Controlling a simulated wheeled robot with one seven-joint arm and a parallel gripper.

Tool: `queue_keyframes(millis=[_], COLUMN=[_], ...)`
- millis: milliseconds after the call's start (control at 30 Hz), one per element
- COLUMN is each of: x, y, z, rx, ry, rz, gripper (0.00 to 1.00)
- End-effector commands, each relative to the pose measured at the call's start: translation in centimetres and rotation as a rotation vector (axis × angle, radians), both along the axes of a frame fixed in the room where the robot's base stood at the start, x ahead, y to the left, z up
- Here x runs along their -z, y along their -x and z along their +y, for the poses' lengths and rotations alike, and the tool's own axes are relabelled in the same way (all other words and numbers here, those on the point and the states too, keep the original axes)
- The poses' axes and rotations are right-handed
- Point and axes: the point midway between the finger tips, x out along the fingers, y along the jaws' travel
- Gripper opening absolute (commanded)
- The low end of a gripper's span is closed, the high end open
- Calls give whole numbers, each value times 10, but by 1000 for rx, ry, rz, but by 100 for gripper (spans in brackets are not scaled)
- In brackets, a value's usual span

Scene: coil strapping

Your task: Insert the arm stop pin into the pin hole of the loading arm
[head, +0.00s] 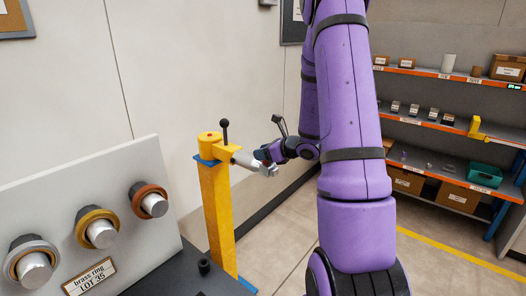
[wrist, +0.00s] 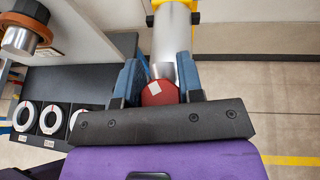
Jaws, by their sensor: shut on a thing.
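The yellow post (head: 217,205) has a silver loading arm (head: 244,160) sticking out to the right near its top. A black-knobbed lever (head: 225,132) stands up beside the post's head. My gripper (head: 265,163) is at the free end of the loading arm. In the wrist view its blue fingers are shut on a round red head with a white mark, which looks like the arm stop pin (wrist: 160,93). A short metal part shows just beyond the red head, in line with the silver arm. The pin hole is hidden, and I cannot tell whether the pin is in it.
A grey panel with several ring-bearing pegs (head: 101,232) and a "brass ring LOT 35" label stands at the front left. A dark bench top (head: 195,280) lies below it. Shelves with boxes and a green bin (head: 484,174) stand at the right. The floor between is clear.

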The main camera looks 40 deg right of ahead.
Motion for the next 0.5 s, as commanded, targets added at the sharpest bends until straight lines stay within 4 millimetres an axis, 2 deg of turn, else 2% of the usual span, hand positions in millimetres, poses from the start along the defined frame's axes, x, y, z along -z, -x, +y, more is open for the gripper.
queue_keyframes(millis=[267, 300, 400, 433, 500], x=[7, 8, 7, 7, 7], y=[0, 0, 0, 0, 0], z=[0, 0, 0, 0, 0], rx=[-1, 0, 0, 0, 0], ry=[0, 0, 0, 0, 0], rz=[0, -1, -1, -1, -1], gripper=[0, 37, 60, 64, 64])
